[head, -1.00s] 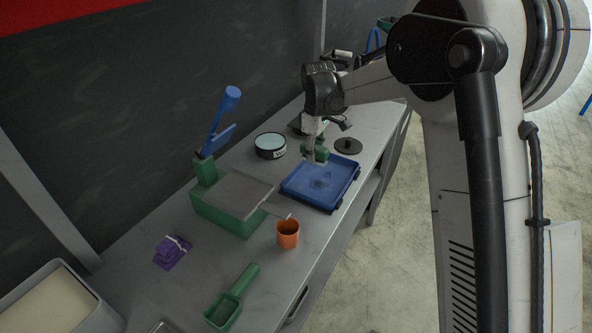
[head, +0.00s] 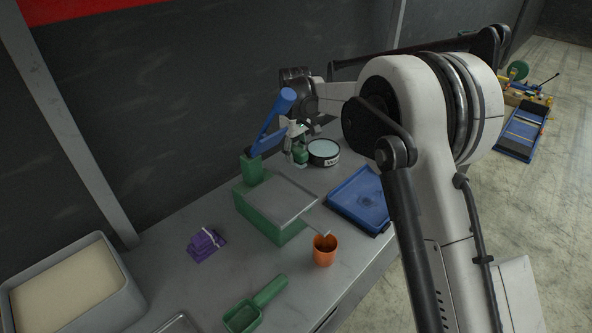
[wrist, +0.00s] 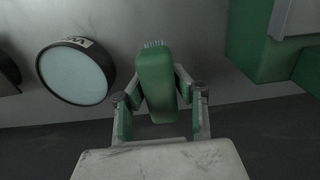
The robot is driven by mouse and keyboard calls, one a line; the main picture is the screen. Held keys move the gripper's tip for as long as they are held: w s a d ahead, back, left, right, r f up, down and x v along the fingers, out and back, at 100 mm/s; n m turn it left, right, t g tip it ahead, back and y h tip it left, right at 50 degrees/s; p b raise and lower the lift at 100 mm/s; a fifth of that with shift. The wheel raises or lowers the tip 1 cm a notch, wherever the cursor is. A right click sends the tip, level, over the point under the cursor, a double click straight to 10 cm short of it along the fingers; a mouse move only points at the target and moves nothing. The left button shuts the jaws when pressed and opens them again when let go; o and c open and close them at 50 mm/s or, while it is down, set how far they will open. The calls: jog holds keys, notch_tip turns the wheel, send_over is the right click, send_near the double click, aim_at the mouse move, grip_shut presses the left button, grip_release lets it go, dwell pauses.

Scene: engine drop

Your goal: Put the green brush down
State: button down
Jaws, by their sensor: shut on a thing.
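The green brush (wrist: 156,82) is gripped between the fingers of my gripper (wrist: 158,98) in the wrist view, its pale bristle tips at the top end. In the head view, the brush (head: 300,156) shows as a small green shape under my gripper (head: 297,142). It is between the blue-handled tool and the round tin, over the back part of the bench (head: 176,262). I cannot tell whether the brush touches the bench.
A round tin (head: 323,147) with a pale lid is close on the right. A green box (head: 258,213) with a blue-handled tool (head: 270,125) stands in front. A blue tray (head: 352,192), orange cup (head: 324,256), purple item (head: 205,240) and green scoop (head: 243,318) lie nearer.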

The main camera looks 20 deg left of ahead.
aim_at(296, 176)
jog(key=shift+f, duration=2.85)
jog(key=shift+f, duration=0.2)
jog(key=c, duration=1.4)
grip_release()
jog(key=shift+c, duration=0.2)
jog(key=shift+r, duration=0.2)
notch_tip(296, 176, up, 12)
jog(key=shift+r, duration=0.1)
